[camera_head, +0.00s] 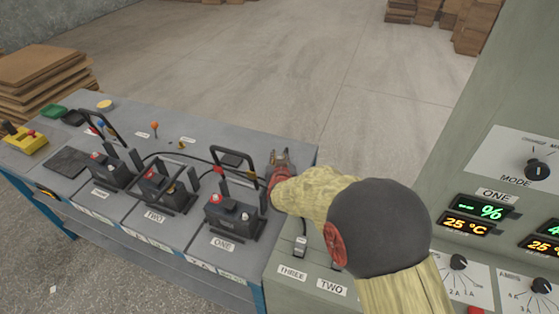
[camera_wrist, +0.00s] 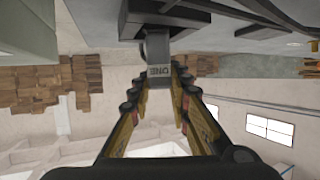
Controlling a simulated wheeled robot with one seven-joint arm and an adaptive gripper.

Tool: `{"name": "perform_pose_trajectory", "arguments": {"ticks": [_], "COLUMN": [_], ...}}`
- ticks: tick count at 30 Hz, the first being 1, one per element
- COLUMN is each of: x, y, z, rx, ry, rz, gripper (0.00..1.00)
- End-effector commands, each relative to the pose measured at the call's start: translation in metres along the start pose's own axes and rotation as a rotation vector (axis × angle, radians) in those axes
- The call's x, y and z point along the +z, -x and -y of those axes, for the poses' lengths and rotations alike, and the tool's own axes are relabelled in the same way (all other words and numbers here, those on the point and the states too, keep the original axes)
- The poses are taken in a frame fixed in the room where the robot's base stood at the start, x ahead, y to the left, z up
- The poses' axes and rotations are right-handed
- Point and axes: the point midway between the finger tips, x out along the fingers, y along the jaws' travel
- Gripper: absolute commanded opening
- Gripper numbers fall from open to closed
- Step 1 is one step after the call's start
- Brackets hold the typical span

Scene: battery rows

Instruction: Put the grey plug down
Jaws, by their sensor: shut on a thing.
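The grey plug (camera_wrist: 157,48) is between the fingertips of my gripper (camera_wrist: 158,88) in the wrist view, its label reading ONE upside down. My gripper is shut on it. A black part joins the plug at the top of that view. In the head view my gripper (camera_head: 280,160) is at the right end of the blue-framed bench (camera_head: 297,147), just right of the battery marked ONE (camera_head: 233,214). The plug is largely hidden there by my gripper and arm, and I cannot tell whether it touches the bench.
A grey connector (camera_head: 301,246) is by the THREE label. A green control cabinet (camera_head: 475,95) rises at right. Cardboard stacks (camera_head: 45,75) stand behind the bench.

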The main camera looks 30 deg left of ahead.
Motion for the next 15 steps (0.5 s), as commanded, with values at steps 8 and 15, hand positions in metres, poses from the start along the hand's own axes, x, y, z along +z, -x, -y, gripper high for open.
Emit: {"name": "perform_pose_trajectory", "arguments": {"ticks": [8,15], "x": [-0.0012,0.0012], "y": [0.0,-0.0008], "z": [0.0004,0.0004], "rx": [-0.001,-0.001], "ry": [0.0,0.0], "rz": [-0.003,-0.002], "gripper": [0.0,0.27]}}
